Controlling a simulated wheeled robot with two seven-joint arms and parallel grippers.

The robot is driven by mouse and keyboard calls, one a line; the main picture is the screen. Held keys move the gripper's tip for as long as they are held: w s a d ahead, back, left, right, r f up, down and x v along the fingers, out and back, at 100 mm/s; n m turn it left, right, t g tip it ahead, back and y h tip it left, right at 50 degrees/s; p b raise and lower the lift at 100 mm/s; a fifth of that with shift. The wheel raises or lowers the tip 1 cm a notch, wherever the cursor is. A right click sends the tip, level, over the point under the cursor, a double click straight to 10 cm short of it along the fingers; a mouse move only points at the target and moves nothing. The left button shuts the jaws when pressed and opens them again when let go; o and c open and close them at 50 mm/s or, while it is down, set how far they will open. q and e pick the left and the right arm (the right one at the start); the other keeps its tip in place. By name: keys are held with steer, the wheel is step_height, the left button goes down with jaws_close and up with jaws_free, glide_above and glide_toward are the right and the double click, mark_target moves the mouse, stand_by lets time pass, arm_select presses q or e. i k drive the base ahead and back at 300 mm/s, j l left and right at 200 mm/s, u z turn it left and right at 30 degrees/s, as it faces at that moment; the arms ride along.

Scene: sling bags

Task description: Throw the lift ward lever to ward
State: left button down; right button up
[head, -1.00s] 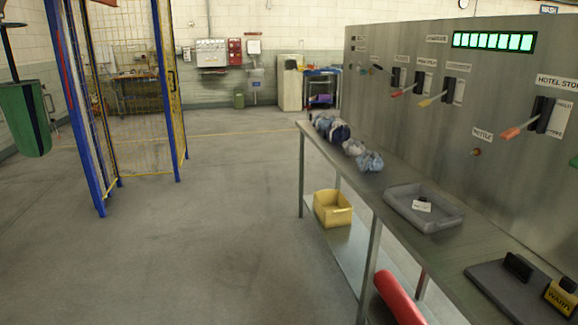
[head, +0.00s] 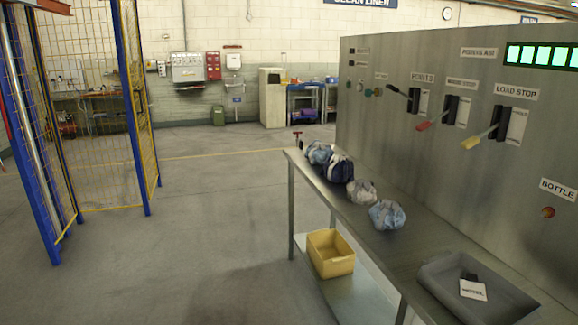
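No lever label that I can read says lift ward. The grey control panel (head: 450,160) on the right carries a row of levers. A black-tipped lever (head: 398,91) is under POINTS, a red-handled lever (head: 427,125) is beside it, and a yellow-handled lever (head: 474,142) is under LOAD STOP. A small red-topped upright item (head: 298,138) shows at the bench's far end, too small to identify. Neither of my grippers is in view.
A metal bench (head: 370,248) runs along the panel, with several cloth bags (head: 387,214) and a grey tray (head: 455,300) on it. A yellow bin (head: 331,253) sits below. A blue-and-yellow mesh cage (head: 147,120) stands left. Floor between is clear.

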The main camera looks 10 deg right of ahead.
mark_target(395, 89)
steer(key=i+j+z, duration=0.15)
steer(key=i, duration=0.55)
steer(key=i+j+z, duration=0.2)
steer(key=i, duration=0.5)
steer(key=i+j+z, duration=0.2)
steer(key=i+z, duration=0.2)
steer(key=i+j+z, duration=0.85)
steer(key=i+l, duration=0.05)
